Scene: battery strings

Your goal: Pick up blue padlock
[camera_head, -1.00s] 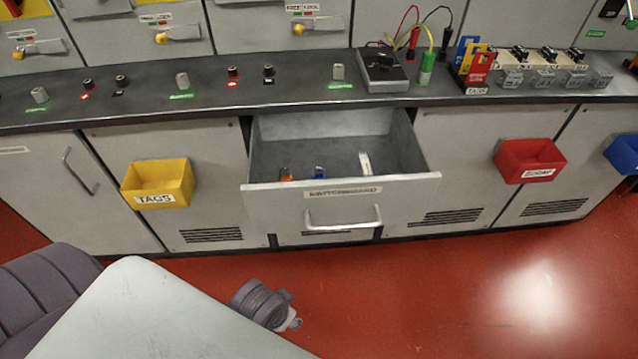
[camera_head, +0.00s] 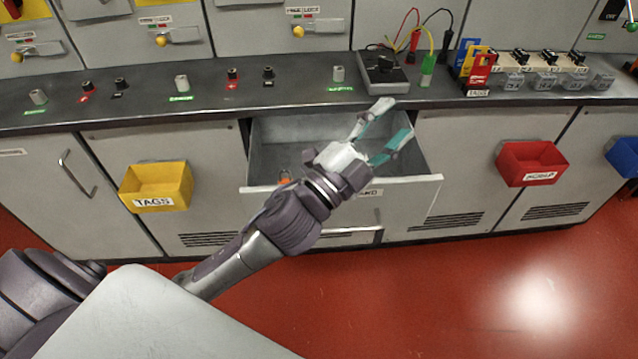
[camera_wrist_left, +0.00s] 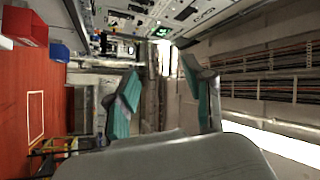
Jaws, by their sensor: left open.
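The open drawer (camera_head: 405,187) below the counter holds an orange-red item (camera_head: 285,178) near its front left. The blue item seen earlier in the drawer, which looks like the blue padlock, is hidden now behind my left arm and wrist. My left gripper (camera_head: 390,125) is over the back right of the drawer, its fingers spread and pointing up to the right towards the counter. Nothing is between its fingers. In the left wrist view the fingers (camera_wrist_left: 160,85) are apart, with the room beyond, and no padlock shows. My right gripper is out of view.
A yellow bin (camera_head: 157,183) hangs left of the drawer and a red bin (camera_head: 531,165) right of it. The counter (camera_head: 215,108) carries a black-topped meter box (camera_head: 382,72) with leads and a tag rack (camera_head: 478,70). Red floor lies in front.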

